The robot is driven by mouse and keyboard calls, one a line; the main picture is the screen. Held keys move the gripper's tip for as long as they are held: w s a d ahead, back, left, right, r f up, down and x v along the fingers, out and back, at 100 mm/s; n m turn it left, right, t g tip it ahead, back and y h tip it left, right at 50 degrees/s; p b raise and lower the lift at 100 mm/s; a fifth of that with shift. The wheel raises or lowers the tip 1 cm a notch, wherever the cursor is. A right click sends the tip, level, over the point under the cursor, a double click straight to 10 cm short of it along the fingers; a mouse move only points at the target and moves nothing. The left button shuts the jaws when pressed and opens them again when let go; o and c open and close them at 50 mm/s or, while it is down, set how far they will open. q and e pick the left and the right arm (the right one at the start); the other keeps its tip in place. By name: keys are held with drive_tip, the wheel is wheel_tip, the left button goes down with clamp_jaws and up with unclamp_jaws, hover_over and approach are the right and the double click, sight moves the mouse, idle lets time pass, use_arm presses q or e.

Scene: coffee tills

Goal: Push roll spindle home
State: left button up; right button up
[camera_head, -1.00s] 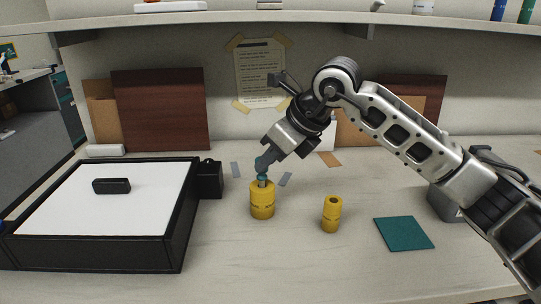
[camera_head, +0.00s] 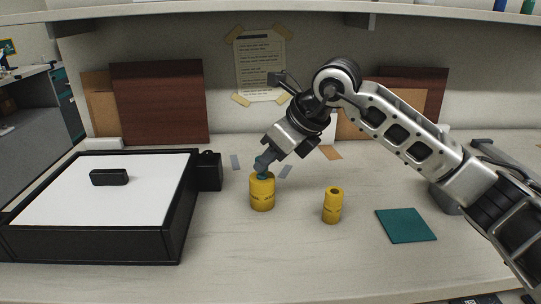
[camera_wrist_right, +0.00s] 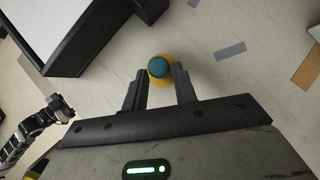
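The spindle's teal knob (camera_head: 263,175) sits low at the top of a yellow cylinder (camera_head: 262,194) standing upright on the counter. In the right wrist view the round teal knob (camera_wrist_right: 159,67) shows in front of the fingertips, with the yellow rim (camera_wrist_right: 161,80) around it. My right gripper (camera_head: 263,165) points down over the knob. Its fingers stand apart in the wrist view (camera_wrist_right: 160,78); I cannot tell whether they touch the knob. The spindle's shaft is hidden. A jointed dark arm, seemingly my left, shows at the wrist view's left edge; its gripper (camera_wrist_right: 58,106) is too small to read.
A second, narrower yellow cylinder (camera_head: 332,205) stands to the right, with a teal mat (camera_head: 405,226) beyond it. A black-walled tray (camera_head: 183,215) with a white floor and a small black block (camera_head: 109,177) fills the left. The front counter is clear.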

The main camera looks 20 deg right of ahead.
use_arm(q)
drive_tip(key=shift+s+f, duration=0.25)
drive_tip(key=shift+f, duration=0.05)
use_arm(e)
drive_tip(key=shift+o, duration=1.3)
use_arm(q)
drive_tip(key=r, duration=0.3)
drive_tip(key=shift+w+d+r+t, duration=0.3)
drive_tip(key=shift+r, duration=0.05)
use_arm(e)
drive_tip(key=v, duration=1.6)
